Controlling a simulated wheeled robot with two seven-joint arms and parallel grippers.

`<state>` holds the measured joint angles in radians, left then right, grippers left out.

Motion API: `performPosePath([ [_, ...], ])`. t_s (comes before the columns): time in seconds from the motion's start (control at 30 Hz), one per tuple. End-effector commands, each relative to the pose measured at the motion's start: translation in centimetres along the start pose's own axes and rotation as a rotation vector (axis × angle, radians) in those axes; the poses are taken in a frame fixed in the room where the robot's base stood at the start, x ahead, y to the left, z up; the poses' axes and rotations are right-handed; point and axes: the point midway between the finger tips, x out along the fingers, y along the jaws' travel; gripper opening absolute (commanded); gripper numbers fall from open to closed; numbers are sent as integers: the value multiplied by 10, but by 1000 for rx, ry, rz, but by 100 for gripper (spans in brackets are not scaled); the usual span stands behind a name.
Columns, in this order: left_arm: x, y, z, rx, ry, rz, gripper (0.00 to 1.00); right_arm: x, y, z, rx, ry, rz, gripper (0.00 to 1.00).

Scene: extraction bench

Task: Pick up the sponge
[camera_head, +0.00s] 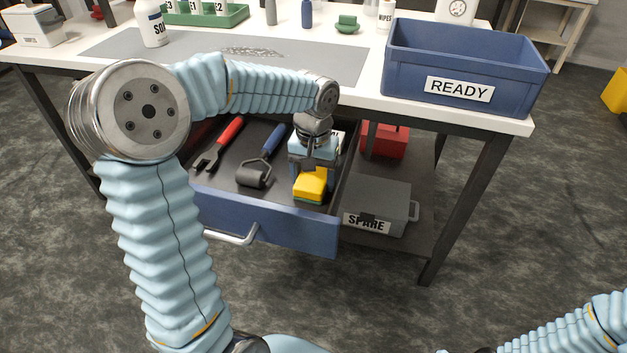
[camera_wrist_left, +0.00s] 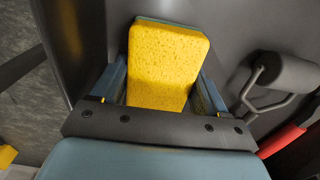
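The yellow sponge (camera_head: 312,186) with a green underside lies at the front right of the open drawer (camera_head: 270,223). My left gripper (camera_head: 312,168) points down into the drawer, right at the sponge. In the left wrist view the sponge (camera_wrist_left: 166,65) shows between the two blue fingers (camera_wrist_left: 163,88), which are spread wide. A gap shows beside the right finger; whether the left finger touches the sponge I cannot tell. My right gripper is out of view; only part of that arm shows at the lower right.
A roller (camera_head: 257,170) and a red-handled tool (camera_head: 218,145) lie in the drawer left of the sponge. A blue READY bin (camera_head: 460,55) stands on the bench's right end. A grey SPARE box (camera_head: 385,198) and a red box (camera_head: 386,140) sit on the shelf right of the drawer.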

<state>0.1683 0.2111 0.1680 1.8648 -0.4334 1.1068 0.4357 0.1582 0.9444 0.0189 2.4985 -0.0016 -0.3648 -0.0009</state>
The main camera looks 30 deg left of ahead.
Motion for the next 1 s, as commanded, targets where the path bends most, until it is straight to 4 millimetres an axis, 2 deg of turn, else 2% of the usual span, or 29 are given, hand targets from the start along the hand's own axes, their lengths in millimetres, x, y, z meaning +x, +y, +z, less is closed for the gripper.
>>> performPosePath([
  [0.03,0,0,0,0,0,0,54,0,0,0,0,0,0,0],
  [0.1,0,0,0,0,0,0,44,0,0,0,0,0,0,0],
  [0.43,-5,0,0,0,1,0,44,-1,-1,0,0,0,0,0],
  [0.63,-32,1,0,0,3,1,44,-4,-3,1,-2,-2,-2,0],
  [0.77,-57,-9,18,-1,6,1,44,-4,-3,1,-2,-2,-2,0],
  [0.9,-93,-21,45,-1,7,1,44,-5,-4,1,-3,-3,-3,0],
  [1.0,-103,-33,72,-2,5,0,44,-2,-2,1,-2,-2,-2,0],
])
